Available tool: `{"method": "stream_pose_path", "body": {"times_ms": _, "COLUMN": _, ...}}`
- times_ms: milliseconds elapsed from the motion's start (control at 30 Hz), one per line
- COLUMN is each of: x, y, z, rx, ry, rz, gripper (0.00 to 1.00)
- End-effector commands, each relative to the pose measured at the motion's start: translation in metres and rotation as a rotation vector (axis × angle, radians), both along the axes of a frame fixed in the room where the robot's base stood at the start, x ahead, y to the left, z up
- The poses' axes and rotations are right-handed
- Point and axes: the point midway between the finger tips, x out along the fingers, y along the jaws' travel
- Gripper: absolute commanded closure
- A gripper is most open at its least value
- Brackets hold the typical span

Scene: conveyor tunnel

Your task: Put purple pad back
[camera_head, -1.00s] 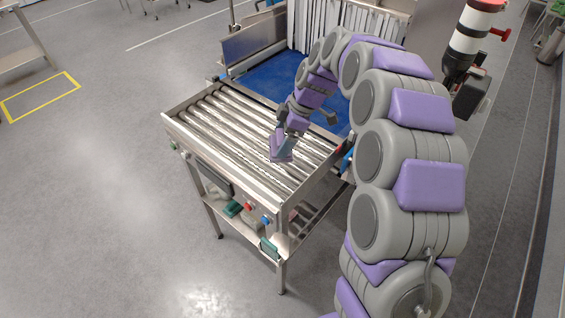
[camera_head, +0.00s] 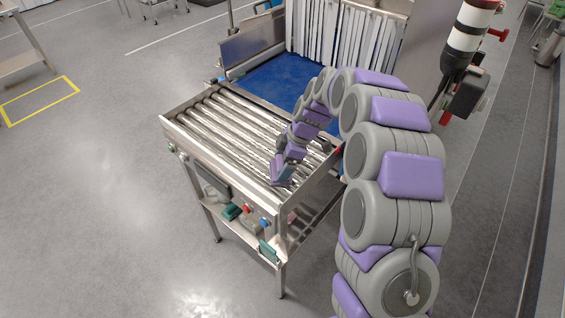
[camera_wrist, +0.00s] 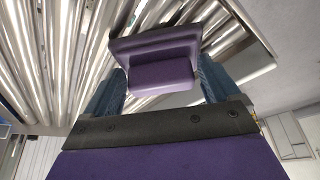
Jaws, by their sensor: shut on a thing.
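The purple pad (camera_wrist: 163,72) has a dark rim and a raised purple block. It sits between the two blue fingers of my gripper (camera_wrist: 161,85) in the wrist view, and the gripper is shut on it. In the head view my gripper (camera_head: 284,171) is over the near right part of the roller table (camera_head: 190,140). The pad (camera_head: 280,182) shows small at its tip, close to the table's near metal edge. I cannot tell whether the pad touches the rollers or the frame.
A blue belt (camera_head: 275,80) leads into a tunnel with white strip curtains (camera_head: 340,35) behind the rollers. A lower shelf (camera_head: 240,225) holds small green items. A striped signal post (camera_head: 468,40) stands at the right.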

Motion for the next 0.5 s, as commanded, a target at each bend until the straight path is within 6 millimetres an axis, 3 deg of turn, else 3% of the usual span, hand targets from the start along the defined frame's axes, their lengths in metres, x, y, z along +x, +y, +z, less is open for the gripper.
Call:
{"method": "stream_pose_path", "body": {"times_ms": 133, "x": 0.0, "y": 0.0, "z": 0.0, "rx": 0.0, "ry": 0.0, "rz": 0.0, "gripper": 0.0}}
{"method": "stream_pose_path", "body": {"times_ms": 500, "x": 0.001, "y": -0.003, "z": 0.01, "rx": 0.0, "ry": -0.003, "rz": -0.001, "gripper": 0.0}}
